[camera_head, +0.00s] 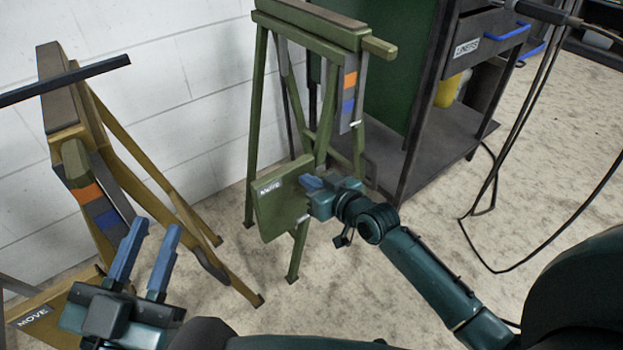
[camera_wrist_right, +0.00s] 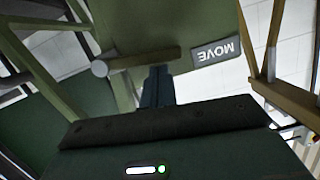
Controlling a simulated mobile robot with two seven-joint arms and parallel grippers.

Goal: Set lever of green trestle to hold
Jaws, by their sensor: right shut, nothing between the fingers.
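The green trestle (camera_head: 325,48) stands upright against the white wall. Low on it is a green plate (camera_head: 275,208) with a MOVE label, which shows upside down in the right wrist view (camera_wrist_right: 216,52). Higher up, a grey strip carries orange and blue marks (camera_head: 349,92). In the right wrist view a green bar with a round end (camera_wrist_right: 135,62) crosses the plate. My right gripper (camera_head: 308,181) is shut and empty at the plate's right side; I cannot tell whether it touches. My left gripper (camera_head: 156,228) is open and empty, in front of the yellow trestle.
The yellow trestle (camera_head: 185,215) stands at left, with its own MOVE plate (camera_head: 45,315). A dark bar (camera_head: 65,82) crosses its top. A dark cart (camera_head: 425,150) with a LINERS drawer stands right of the green trestle. Black cables (camera_head: 488,200) hang at right. Floor between the trestles is clear.

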